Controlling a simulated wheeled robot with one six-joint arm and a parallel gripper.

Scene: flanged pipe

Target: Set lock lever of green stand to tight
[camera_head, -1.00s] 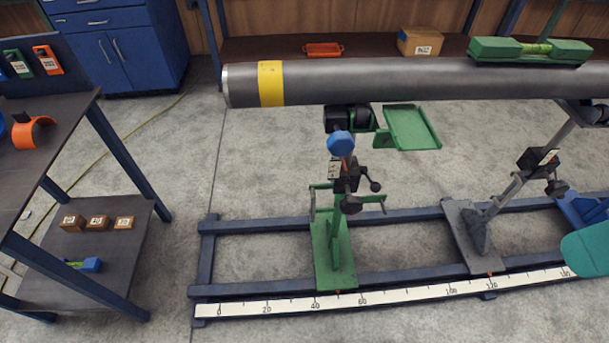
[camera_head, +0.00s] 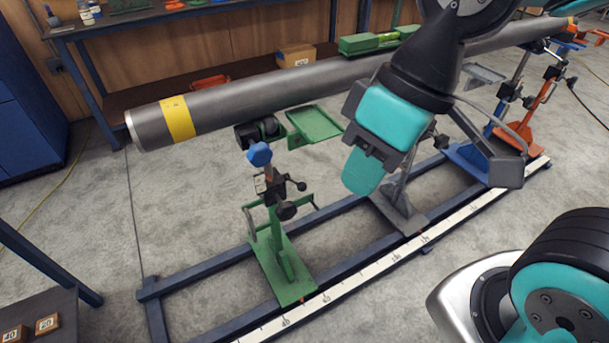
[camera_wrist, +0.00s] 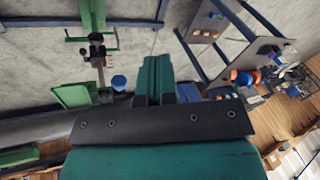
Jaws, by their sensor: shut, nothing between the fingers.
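The green stand (camera_head: 285,272) stands on the blue floor rail under the near end of the grey pipe (camera_head: 240,103). Its post carries a blue knob (camera_head: 260,154), a dark clamp block and black-knobbed levers (camera_head: 287,209); I cannot tell which one is the lock lever or how it is set. The stand also shows upside down in the wrist view (camera_wrist: 98,55), with the blue knob (camera_wrist: 119,83) left of my fingers. My gripper (camera_head: 362,185) is shut and empty, to the right of the green stand and apart from it, in front of the pipe.
A green tray (camera_head: 314,124) juts out beside the stand's top. A grey stand (camera_head: 403,212), a blue stand (camera_head: 470,165) and an orange stand (camera_head: 520,135) stand farther right along the rail. A ruler strip (camera_head: 375,265) runs along the front.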

